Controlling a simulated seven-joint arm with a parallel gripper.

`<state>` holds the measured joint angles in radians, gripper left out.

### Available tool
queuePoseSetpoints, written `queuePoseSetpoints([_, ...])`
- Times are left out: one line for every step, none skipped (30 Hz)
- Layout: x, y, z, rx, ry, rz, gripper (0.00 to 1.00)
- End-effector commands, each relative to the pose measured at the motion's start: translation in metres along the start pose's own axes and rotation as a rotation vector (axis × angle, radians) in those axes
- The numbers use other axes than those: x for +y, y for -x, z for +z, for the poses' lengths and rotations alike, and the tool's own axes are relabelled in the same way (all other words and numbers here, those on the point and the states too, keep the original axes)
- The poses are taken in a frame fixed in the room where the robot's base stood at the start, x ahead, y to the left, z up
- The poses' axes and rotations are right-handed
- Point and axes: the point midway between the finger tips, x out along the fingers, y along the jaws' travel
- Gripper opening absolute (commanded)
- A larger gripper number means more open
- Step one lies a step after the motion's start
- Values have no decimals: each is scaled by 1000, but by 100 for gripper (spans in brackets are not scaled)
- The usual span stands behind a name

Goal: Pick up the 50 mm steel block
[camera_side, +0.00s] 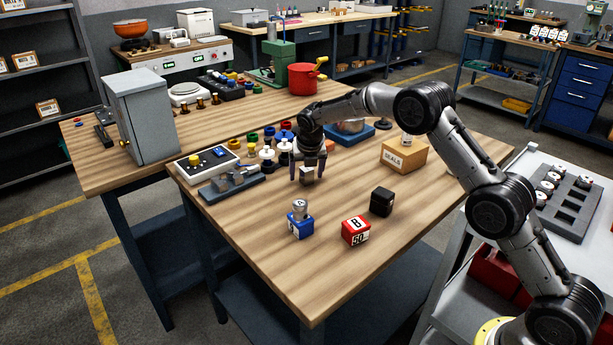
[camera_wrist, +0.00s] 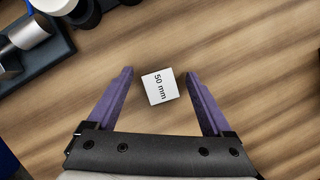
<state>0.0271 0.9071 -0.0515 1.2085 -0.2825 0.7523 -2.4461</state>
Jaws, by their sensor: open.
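The steel block (camera_wrist: 160,86) shows a pale top face marked "50 mm" in the wrist view. It lies on the wooden table between the tips of my open gripper (camera_wrist: 159,78), slightly turned, with a gap on each side. In the side view the block (camera_side: 306,174) is small and sits under my gripper (camera_side: 308,170), whose purple fingers point down on either side of it. The fingers do not appear to touch the block.
A dark tray with metal parts (camera_side: 232,184) lies left of my gripper. A blue block with a metal knob (camera_side: 300,225), a red block (camera_side: 355,231) and a black block (camera_side: 382,202) stand in front. A cardboard box (camera_side: 404,157) marked "SEALS" stands right.

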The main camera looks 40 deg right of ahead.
Motion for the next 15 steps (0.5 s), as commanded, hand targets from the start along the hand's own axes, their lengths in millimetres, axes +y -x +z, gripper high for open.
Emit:
queuePoseSetpoints([0, 0, 0, -1, 0, 0, 85])
queuePoseSetpoints([0, 0, 0, -1, 0, 0, 85])
queuePoseSetpoints([0, 0, 0, -1, 0, 0, 85])
queuePoseSetpoints([0, 0, 0, -1, 0, 0, 85])
queuePoseSetpoints([0, 0, 0, -1, 0, 0, 83])
queuePoseSetpoints([0, 0, 0, 0, 0, 0, 76])
queuePoseSetpoints([0, 0, 0, 0, 0, 0, 70])
queuePoseSetpoints([0, 0, 0, 0, 0, 0, 65])
queuePoseSetpoints([0, 0, 0, 0, 0, 0, 58])
queuePoseSetpoints([0, 0, 0, 0, 0, 0, 52])
queuePoseSetpoints([0, 0, 0, 0, 0, 0, 47])
queuePoseSetpoints([0, 0, 0, 0, 0, 0, 40])
queuePoseSetpoints([0, 0, 0, 0, 0, 0, 34])
queuePoseSetpoints([0, 0, 0, 0, 0, 0, 29])
queuePoseSetpoints([0, 1, 0, 0, 0, 0, 22])
